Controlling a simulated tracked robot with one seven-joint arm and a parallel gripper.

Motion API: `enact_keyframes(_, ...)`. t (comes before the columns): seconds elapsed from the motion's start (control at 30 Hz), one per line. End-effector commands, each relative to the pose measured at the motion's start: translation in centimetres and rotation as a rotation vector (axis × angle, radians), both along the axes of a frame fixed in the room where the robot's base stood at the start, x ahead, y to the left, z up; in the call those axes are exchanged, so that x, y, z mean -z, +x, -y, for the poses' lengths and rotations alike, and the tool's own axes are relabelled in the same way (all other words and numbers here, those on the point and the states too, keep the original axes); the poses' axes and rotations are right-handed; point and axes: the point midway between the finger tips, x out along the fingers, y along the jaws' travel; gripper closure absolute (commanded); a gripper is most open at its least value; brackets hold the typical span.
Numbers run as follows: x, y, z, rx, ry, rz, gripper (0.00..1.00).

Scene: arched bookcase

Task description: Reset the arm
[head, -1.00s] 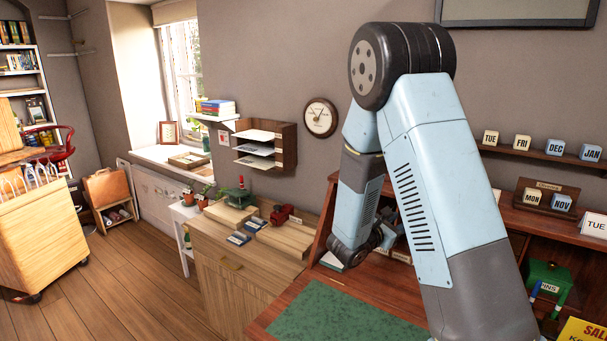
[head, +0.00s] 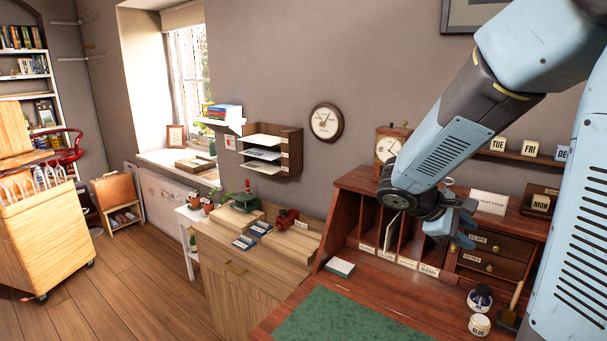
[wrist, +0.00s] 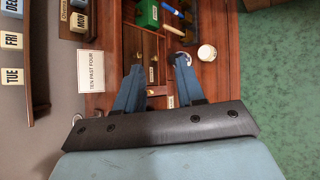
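My arm reaches in from the right of the head view. My gripper (head: 463,228) is in front of the wooden desk organizer (head: 350,205), near its labelled drawers (head: 490,250). In the wrist view my gripper (wrist: 158,72) has its two blue fingers apart, with nothing between them. The drawer fronts lie behind the fingers. Part of the organizer and its slots is hidden behind my arm in the head view.
A mantel clock (head: 390,146) stands on the organizer close to my forearm. A "TEN PAST FOUR" card (wrist: 91,71) is beside the fingers in the wrist view. A glue jar (head: 479,324) and an ink bottle (head: 480,298) stand on the desk. The green mat (head: 340,318) is clear.

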Motion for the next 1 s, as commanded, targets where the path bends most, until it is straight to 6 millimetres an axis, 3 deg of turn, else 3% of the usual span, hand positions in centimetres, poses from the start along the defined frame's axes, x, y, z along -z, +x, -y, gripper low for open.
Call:
enact_keyframes(0.4,-2.1,-6.2,-2.3,0.223,0.344,0.222,0.62)
enact_keyframes(1.0,-6.2,-12.1,-8.3,0.456,0.852,0.576,0.62)
